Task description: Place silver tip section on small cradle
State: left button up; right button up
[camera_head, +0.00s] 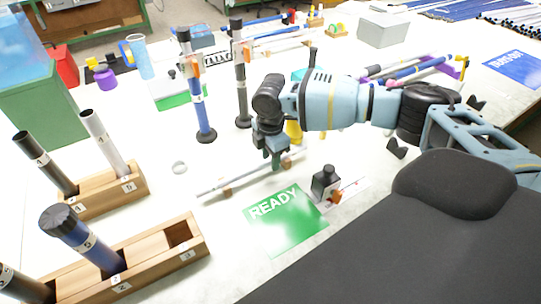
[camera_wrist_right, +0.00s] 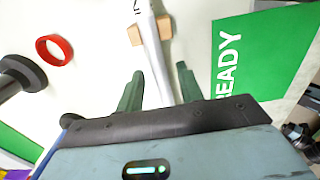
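A thin silver rod section (camera_head: 245,181) lies on the white table, resting across a small wooden cradle (camera_head: 227,191) near its left end and another wooden block (camera_head: 287,163) near its right end. My right gripper (camera_head: 276,163) points down over the rod's right part. In the right wrist view the rod (camera_wrist_right: 147,45) passes between the two green fingers (camera_wrist_right: 158,88), which stand apart with gaps on both sides. One wooden block (camera_wrist_right: 136,35) shows under the rod there. Contact in depth cannot be told. My left gripper is not in view.
A green READY card (camera_head: 287,220) lies in front of the rod. A black bottle-like object (camera_head: 325,183) stands right of it. Wooden racks (camera_head: 150,258) with numbered upright rods stand at left. Dark-based upright rods (camera_head: 200,115) stand behind. A red ring (camera_wrist_right: 55,50) lies nearby.

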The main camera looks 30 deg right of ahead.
notch_tip(320, 180, up, 12)
jog(key=shift+r+p, duration=0.15)
jog(key=shift+p, duration=0.3)
dwell(0.4)
